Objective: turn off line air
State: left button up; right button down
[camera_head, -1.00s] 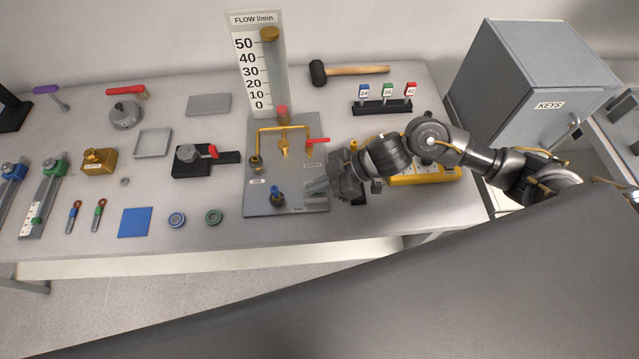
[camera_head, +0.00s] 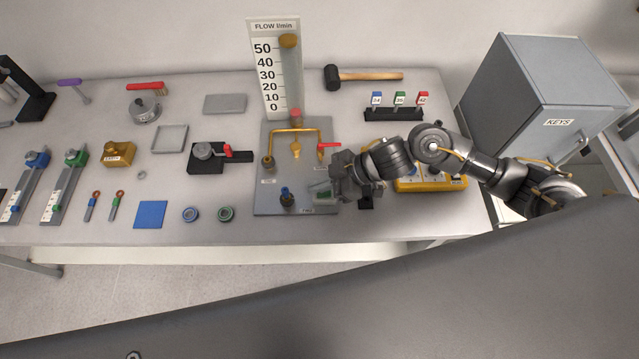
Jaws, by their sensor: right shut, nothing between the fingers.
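The air panel (camera_head: 268,203) is a grey plate on the bench with brass piping (camera_head: 290,131) and a tall flow scale (camera_head: 270,85) behind it. A red lever (camera_head: 330,146) sits at the panel's right side and points right. The small labels are too blurred to read. My right gripper (camera_head: 320,189) is shut and empty over the panel's right front part, right of the blue-topped knob and below the red lever in the picture. Contact with the panel cannot be told. My left gripper is not in view.
A yellow box (camera_head: 430,183) lies partly behind my right arm. A black device with a red handle (camera_head: 208,157) is left of the panel. A mallet (camera_head: 365,76) and a tag rack (camera_head: 393,114) lie behind. A grey key cabinet (camera_head: 545,95) stands right.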

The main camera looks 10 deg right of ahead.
aim_at(318, 195)
notch_tip(318, 195, up, 3)
jog(key=shift+a+f+p, duration=0.1)
jog(key=shift+f+p, duration=0.1)
jog(key=shift+p, duration=0.6)
jog(key=shift+r, duration=0.35)
pick_arm(q)
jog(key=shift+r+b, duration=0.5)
jog(key=shift+b, duration=0.45)
pick_arm(e)
jog(key=a+r+v, duration=0.1)
jog(key=v, duration=0.8)
jog(key=shift+a+r, duration=0.15)
jog(key=shift+r, duration=0.2)
jog(key=shift+w, duration=0.15)
